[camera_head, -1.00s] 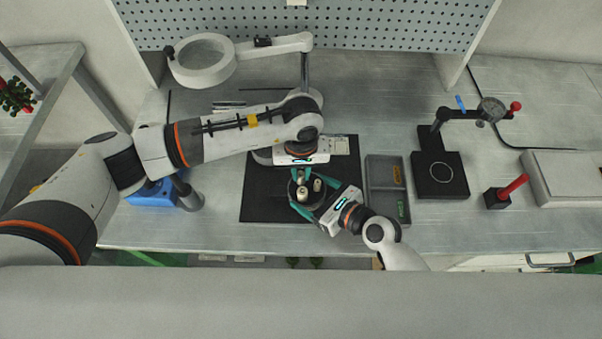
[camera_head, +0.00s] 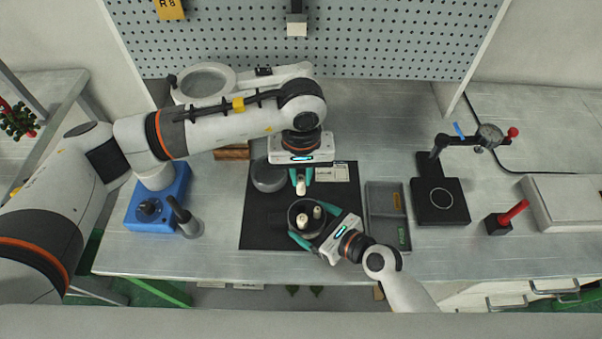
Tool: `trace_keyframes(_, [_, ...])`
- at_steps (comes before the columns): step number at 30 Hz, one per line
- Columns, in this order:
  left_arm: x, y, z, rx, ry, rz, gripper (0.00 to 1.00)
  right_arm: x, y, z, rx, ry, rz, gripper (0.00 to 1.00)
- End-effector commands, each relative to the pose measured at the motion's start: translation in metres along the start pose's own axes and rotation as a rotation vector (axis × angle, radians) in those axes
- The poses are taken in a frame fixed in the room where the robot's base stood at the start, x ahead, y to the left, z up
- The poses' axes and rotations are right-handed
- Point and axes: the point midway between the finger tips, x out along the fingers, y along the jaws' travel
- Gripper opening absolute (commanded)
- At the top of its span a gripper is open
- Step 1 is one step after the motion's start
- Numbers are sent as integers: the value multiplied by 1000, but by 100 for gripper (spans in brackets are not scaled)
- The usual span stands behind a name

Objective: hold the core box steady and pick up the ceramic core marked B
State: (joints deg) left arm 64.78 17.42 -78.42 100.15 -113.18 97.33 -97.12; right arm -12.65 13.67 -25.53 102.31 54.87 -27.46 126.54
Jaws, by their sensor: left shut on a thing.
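The core box (camera_head: 292,219) is a dark round container standing on the black mat (camera_head: 262,232). Two pale ceramic cores, a left one (camera_head: 303,221) and a right one (camera_head: 317,212), stand inside it. My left gripper (camera_head: 301,183) points down and is shut on another pale ceramic core (camera_head: 301,187), just behind the box in the picture. No letter is readable on any core. My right gripper (camera_head: 316,226) has its teal fingers spread on either side of the box; whether both press on its wall is unclear.
A grey lidded round dish (camera_head: 268,178) and a pale label card (camera_head: 340,173) lie on the mat behind the box. A grey divided tray (camera_head: 373,228) stands right of it, then a black gauge stand (camera_head: 440,213). A blue device (camera_head: 150,211) stands at left.

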Motion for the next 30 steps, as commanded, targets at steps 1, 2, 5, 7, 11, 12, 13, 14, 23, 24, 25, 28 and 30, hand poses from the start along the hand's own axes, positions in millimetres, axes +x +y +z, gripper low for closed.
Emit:
trace_keyframes(1, [0, 0, 0, 0, 0, 0, 0, 0, 1, 5, 2, -10, 2, 100])
trace_keyframes(2, [1, 0, 0, 0, 0, 0, 0, 0, 1, 5, 2, -9, 2, 100])
trace_keyframes(5, [1, 0, 0, 0, 0, 0, 0, 0, 2, 4, 1, -8, 4, 100])
trace_keyframes(7, [1, 0, 0, 0, 0, 0, 0, 0, 2, 3, 0, -6, 4, 100])
trace_keyframes(11, [0, 0, 0, 0, 0, 0, 0, -3, 2, 2, 0, -4, 5, 100])
trace_keyframes(12, [0, 0, 0, 0, 0, 0, 0, -5, 2, 3, 0, -5, 5, 100])
trace_keyframes(13, [0, 0, 0, 0, 0, 0, 0, -8, 2, 3, 0, -5, 5, 100])
trace_keyframes(14, [0, 0, 0, 0, 0, 0, 0, -12, 2, 3, 0, -4, 5, 100])
trace_keyframes(23, [0, 0, 0, 0, 0, 0, 0, -74, 1, 4, -2, -9, 4, 100])
trace_keyframes(24, [0, 0, 0, 0, 0, 0, 0, -82, 1, 4, -1, -9, 4, 100])
trace_keyframes(25, [0, 0, 0, 0, 0, 0, 0, -88, 1, 4, 0, -10, 4, 100])
trace_keyframes(28, [0, 0, 0, 0, 0, 0, 0, -103, 0, 4, -1, -9, 3, 100])
trace_keyframes(30, [0, 0, 0, 0, 0, 0, 0, -112, 1, 4, 0, -9, 4, 100])
